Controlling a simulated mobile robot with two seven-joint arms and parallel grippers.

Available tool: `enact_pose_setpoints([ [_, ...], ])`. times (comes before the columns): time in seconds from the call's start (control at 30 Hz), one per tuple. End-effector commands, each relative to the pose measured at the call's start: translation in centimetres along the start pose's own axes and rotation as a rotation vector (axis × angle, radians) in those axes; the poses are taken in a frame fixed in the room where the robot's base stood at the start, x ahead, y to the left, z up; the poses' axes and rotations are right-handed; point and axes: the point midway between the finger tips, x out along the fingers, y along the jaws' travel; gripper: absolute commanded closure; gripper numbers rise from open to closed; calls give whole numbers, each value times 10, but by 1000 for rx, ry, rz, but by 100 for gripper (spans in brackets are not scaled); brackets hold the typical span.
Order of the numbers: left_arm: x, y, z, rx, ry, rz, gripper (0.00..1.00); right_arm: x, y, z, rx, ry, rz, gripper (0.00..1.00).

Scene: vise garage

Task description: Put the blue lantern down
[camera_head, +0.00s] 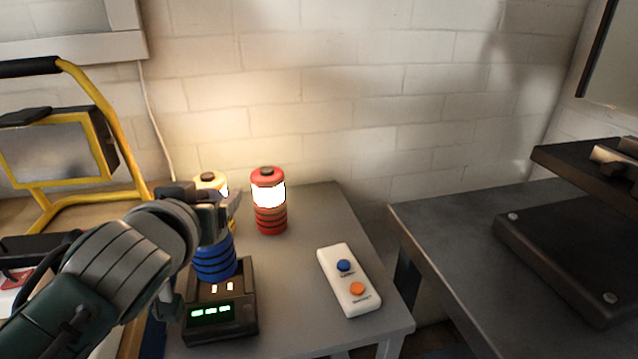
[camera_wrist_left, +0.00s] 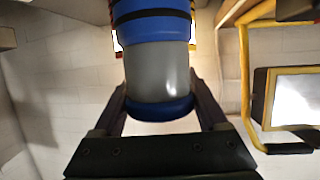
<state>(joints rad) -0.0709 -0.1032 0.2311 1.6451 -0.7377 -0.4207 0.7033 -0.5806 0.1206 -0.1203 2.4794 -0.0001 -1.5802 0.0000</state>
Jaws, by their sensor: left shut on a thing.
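The blue lantern (camera_head: 215,262) is upright in my left gripper (camera_head: 215,205), with its ribbed blue base showing below the fingers. In the left wrist view the lantern (camera_wrist_left: 158,85) stands between the two fingers (camera_wrist_left: 163,108), which close around its unlit grey middle near the blue cap. I cannot tell whether the base touches the scale. My arm hides the lantern's upper part in the head view. My right gripper is not in view.
A lit red lantern (camera_head: 269,222) and a lit yellow lantern (camera_head: 208,180) stand behind on the grey table (camera_head: 300,315). A white box (camera_head: 340,268) with blue and orange buttons lies to the right. A yellow-framed work light (camera_head: 105,120) stands at left. Another dark table (camera_head: 450,240) is at right.

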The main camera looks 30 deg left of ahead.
Motion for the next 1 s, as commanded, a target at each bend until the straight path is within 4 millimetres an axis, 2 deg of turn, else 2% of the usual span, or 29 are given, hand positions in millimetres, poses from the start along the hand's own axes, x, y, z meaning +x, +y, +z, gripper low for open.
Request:
enact_pose_setpoints([
  [0.1,9,0,23,0,-2,-1,100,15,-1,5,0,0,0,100],
  [0.2,13,0,34,0,0,0,100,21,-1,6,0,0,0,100],
  [0.5,13,0,36,1,1,0,100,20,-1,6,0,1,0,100],
  [0.7,16,0,42,0,1,0,100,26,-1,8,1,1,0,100],
  [0.73,15,0,42,0,-2,0,23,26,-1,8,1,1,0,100],
  [0.93,15,0,41,1,-2,0,1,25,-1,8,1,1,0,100],
  [1.0,15,0,41,1,-2,0,0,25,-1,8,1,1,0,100],
])
